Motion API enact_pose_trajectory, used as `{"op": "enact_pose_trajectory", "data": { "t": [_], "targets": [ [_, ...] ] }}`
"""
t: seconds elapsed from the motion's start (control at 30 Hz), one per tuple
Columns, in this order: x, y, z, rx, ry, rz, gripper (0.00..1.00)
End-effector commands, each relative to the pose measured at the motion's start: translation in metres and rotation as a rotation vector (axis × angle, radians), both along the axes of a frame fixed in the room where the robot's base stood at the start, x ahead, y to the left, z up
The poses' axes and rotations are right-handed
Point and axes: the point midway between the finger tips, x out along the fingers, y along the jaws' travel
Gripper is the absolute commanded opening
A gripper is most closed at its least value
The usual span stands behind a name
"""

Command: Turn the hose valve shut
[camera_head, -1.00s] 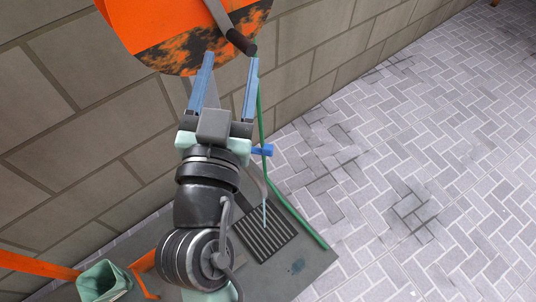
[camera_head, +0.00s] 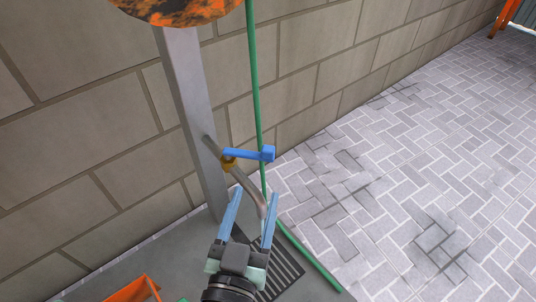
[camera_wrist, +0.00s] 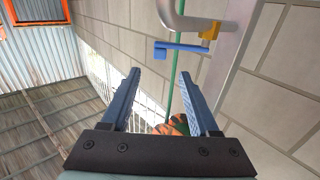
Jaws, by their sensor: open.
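The hose valve has a blue lever handle (camera_head: 248,154) on a brass body (camera_head: 228,162), with a grey pipe spout (camera_head: 249,190) bending down to the right. It is fixed to a grey metal post (camera_head: 190,125). My gripper (camera_head: 256,198) is open and empty, below the blue handle in the head view and apart from it. The spout's lower end shows between or behind the fingers; I cannot tell which. In the wrist view the blue handle (camera_wrist: 181,47) and brass body (camera_wrist: 210,31) lie above and beyond my open fingers (camera_wrist: 160,78).
A green hose (camera_head: 256,90) hangs behind the handle and runs along the ground. A dark floor grate (camera_head: 282,270) lies below. An orange-and-black round object (camera_head: 180,10) tops the post. A block wall (camera_head: 90,130) stands behind; paving to the right is clear.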

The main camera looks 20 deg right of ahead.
Motion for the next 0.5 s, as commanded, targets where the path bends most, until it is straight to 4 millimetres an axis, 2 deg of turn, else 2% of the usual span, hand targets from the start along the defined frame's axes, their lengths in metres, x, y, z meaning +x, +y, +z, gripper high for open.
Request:
{"op": "enact_pose_trajectory", "data": {
  "t": [0.5],
  "targets": [
    [0.085,-0.045,0.002,0.003,-0.004,-0.002,0.61]
  ]
}}
